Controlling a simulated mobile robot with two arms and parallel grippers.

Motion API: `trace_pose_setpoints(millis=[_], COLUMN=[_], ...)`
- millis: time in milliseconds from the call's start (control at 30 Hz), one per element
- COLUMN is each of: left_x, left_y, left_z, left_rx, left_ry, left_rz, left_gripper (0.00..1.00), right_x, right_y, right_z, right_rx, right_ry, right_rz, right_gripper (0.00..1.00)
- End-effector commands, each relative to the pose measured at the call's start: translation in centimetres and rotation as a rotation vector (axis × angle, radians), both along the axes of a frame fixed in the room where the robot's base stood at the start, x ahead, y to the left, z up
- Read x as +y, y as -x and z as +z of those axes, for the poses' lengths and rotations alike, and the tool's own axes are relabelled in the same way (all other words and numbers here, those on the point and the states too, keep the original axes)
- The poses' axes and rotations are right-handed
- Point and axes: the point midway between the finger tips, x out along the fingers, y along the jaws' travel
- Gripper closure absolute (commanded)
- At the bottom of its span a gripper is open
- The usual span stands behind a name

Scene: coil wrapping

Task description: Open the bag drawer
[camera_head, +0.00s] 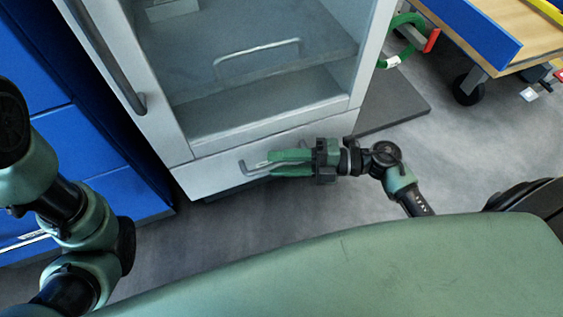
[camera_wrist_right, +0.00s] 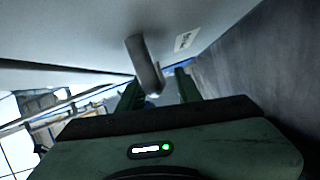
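The bag drawer (camera_head: 215,172) is the light grey front at the bottom of the tall cabinet, and it looks closed. Its metal bar handle (camera_head: 248,170) sticks out from the front; it also shows in the right wrist view (camera_wrist_right: 146,65). My right gripper (camera_head: 267,164) points left along the drawer front at the handle. Its two green fingers are apart, with the handle bar running in between them; a gap shows beside the bar in the wrist view. Part of the handle is hidden by the fingers. My left arm is at the left; its gripper is out of view.
A dark mat (camera_head: 392,103) and a wheeled workbench (camera_head: 515,40) are at right. Grey floor in front is clear.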

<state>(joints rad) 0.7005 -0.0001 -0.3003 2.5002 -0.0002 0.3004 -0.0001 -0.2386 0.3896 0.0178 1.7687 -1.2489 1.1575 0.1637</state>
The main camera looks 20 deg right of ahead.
Motion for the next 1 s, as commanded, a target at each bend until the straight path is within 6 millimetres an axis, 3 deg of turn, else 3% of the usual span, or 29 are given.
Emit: trace_pose_setpoints(millis=[133,233,267,1000], left_x=[-0.01,-0.01,-0.01,-0.01], left_y=[0.02,0.02,0.02,0.0], left_z=[0.04,0.04,0.04,0.03], left_rx=[-0.001,-0.001,-0.001,0.0], left_ry=[0.0,-0.001,-0.001,-0.001], left_rz=[0.0,0.0,0.0,0.0], left_gripper=[0.64,0.64,0.64,0.64], right_x=[-0.01,-0.02,-0.02,-0.08], right_y=[0.0,0.01,0.01,0.04], right_z=[0.04,0.04,0.04,-0.04], right_rx=[0.0,-0.001,0.0,0.001], right_ry=[0.0,0.0,0.0,0.002], right_rz=[0.0,0.0,0.0,0.0], right_gripper=[0.69,0.96,1.0,1.0])
